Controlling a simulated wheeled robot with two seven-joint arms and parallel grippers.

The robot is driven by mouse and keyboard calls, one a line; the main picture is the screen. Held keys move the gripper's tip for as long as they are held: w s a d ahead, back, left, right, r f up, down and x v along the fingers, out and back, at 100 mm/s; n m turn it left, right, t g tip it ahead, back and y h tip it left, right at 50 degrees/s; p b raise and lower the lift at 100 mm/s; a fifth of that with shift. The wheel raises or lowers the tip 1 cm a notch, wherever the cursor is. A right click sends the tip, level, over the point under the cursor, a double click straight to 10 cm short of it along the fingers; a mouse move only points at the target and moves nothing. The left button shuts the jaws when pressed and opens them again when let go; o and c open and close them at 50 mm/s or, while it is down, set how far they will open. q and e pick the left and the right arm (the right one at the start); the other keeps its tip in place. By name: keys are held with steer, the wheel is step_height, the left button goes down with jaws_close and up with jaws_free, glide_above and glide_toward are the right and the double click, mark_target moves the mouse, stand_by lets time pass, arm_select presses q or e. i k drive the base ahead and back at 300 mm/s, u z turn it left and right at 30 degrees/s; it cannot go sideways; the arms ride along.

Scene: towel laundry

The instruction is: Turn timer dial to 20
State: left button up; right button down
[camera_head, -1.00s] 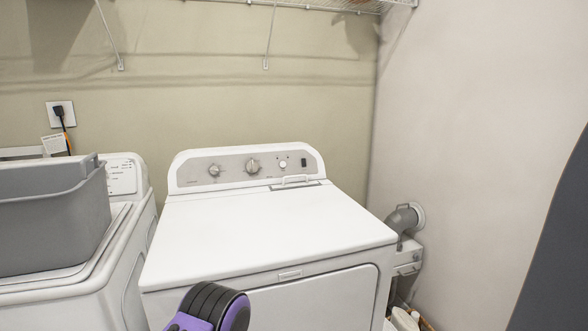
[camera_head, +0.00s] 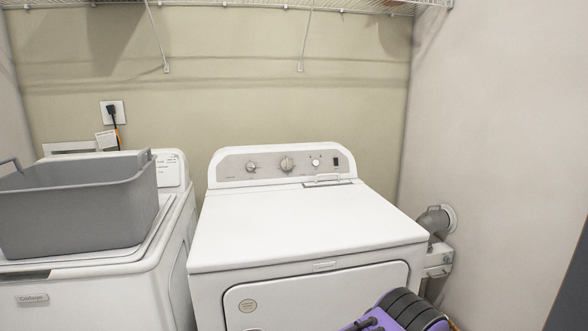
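The white dryer (camera_head: 300,225) stands in the middle of the head view. Its control panel (camera_head: 225,172) at the back carries a left knob (camera_head: 251,167), a larger middle dial (camera_head: 287,164) and a small right knob (camera_head: 316,162). The markings around them are too small to read, so I cannot tell which is the timer dial or its setting. A purple and black part of my arm shows at the bottom right, in front of the dryer door. No gripper fingers are in view.
A grey basket (camera_head: 80,208) sits on the white washer (camera_head: 150,262) at the left. A grey vent pipe (camera_head: 434,220) joins the right wall beside the dryer. A wire shelf (camera_head: 240,5) hangs above. The dryer top is mostly clear.

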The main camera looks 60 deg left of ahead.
mark_target(285, 164)
steer(key=k, duration=0.85)
steer(key=u, duration=1.25)
steer(key=i, duration=0.3)
